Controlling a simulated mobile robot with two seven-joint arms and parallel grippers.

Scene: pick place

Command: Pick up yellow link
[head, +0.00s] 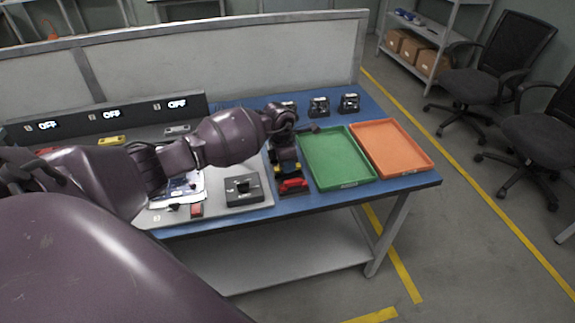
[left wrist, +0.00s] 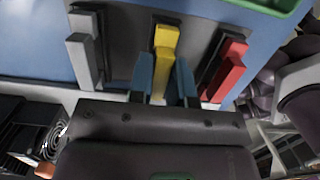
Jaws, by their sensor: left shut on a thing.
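The yellow link (left wrist: 165,42) sits between the two blue-grey fingers of my left gripper (left wrist: 161,82) in the left wrist view. The gripper is shut on it, near the link's near end. A dark holder shows behind the link; I cannot tell whether the link is clear of it. In the head view my left gripper (head: 283,152) reaches down over the table just left of the green tray, and the arm hides most of the yellow link. My right gripper is not in view.
A red link (left wrist: 229,70) and a grey link (left wrist: 82,60) lie on either side of the yellow one. The green tray (head: 336,182) and orange tray (head: 404,171) look empty. A black box (head: 243,190) stands near the front edge. A grey partition (head: 250,55) is behind.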

